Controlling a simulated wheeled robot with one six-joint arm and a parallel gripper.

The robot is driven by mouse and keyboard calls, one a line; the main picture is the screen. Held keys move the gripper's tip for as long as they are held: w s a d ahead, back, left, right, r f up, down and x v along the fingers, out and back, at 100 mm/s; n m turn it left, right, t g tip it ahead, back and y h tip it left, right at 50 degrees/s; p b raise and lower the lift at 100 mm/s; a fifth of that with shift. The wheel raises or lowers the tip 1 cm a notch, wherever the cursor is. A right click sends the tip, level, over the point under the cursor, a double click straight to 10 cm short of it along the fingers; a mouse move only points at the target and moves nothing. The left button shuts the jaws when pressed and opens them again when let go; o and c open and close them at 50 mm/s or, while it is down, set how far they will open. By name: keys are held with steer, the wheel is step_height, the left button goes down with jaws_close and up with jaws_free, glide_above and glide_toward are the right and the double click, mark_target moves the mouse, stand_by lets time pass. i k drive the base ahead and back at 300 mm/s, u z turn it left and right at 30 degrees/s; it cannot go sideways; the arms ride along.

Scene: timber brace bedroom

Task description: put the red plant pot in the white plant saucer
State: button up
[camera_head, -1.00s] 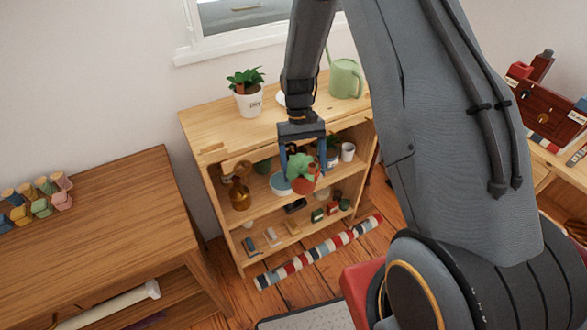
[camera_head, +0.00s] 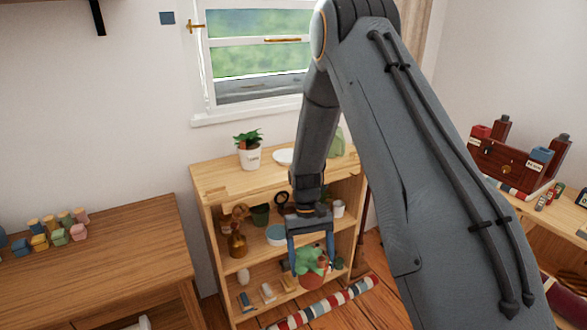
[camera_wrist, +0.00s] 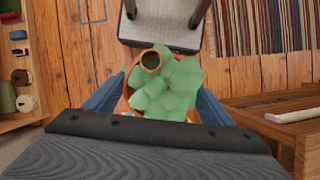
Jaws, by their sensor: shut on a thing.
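The red plant pot (camera_head: 313,281) with a leafy green plant is held between the blue fingers of my gripper (camera_head: 312,258), in front of the shelf unit. In the wrist view the pot's reddish rim (camera_wrist: 151,60) shows around the green leaves, with the fingers of my gripper (camera_wrist: 160,100) shut on either side. The white plant saucer (camera_head: 284,157) lies on top of the shelf unit, right of a white potted plant. My arm covers the area just to its right. The held pot is lower than the saucer and apart from it.
The white pot with a plant (camera_head: 248,151) and a green watering can (camera_head: 337,143), partly behind my arm, stand on the shelf unit top (camera_head: 215,182). Shelves below hold a brown bottle (camera_head: 237,240) and other items. A wooden table (camera_head: 100,258) stands left.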

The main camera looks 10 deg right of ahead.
mark_target(288, 160)
steer(key=k, duration=0.6)
steer(key=z, duration=0.8)
steer(key=i, duration=1.5)
steer(key=u, duration=0.75)
